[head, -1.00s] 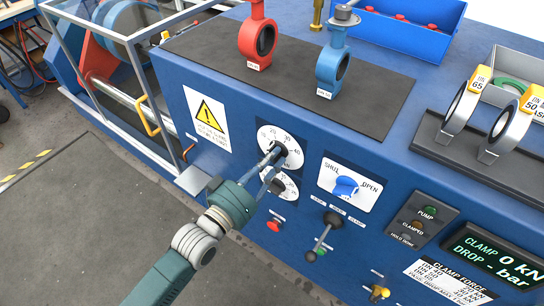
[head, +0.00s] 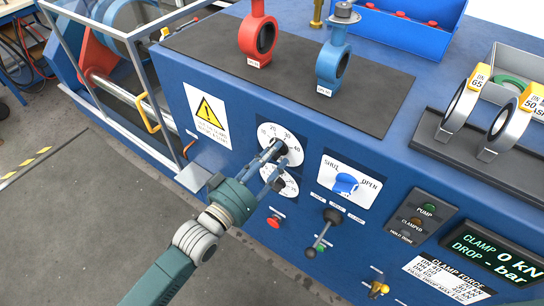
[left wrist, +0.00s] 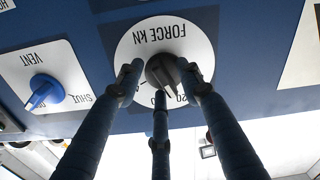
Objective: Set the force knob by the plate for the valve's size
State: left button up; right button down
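The force knob (head: 281,148) is black on a round white dial with numbers, on the blue panel. The left wrist view shows this knob (left wrist: 165,70) upside down beside the words FORCE KN, with 20 near it. My left gripper (head: 276,163) is at the dial. In the wrist view its fingertips (left wrist: 160,78) lie on both sides of the knob, spread; contact is unclear. The knob's exact setting is hidden by the fingers. The clamp force plate (head: 450,278) lists DN sizes with kN values, too small to read surely. My right gripper is not in view.
A red valve (head: 258,38) and a blue valve (head: 332,65) stand on the black mat. A blue-handled vent knob (head: 346,184) is right of the dial, with a black-knobbed lever (head: 326,228) below. The display (head: 490,258) reads clamp 0 kN. Ring tools (head: 508,132) sit at right.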

pick_arm(q)
jog(key=v, duration=1.2)
dwell(0.3)
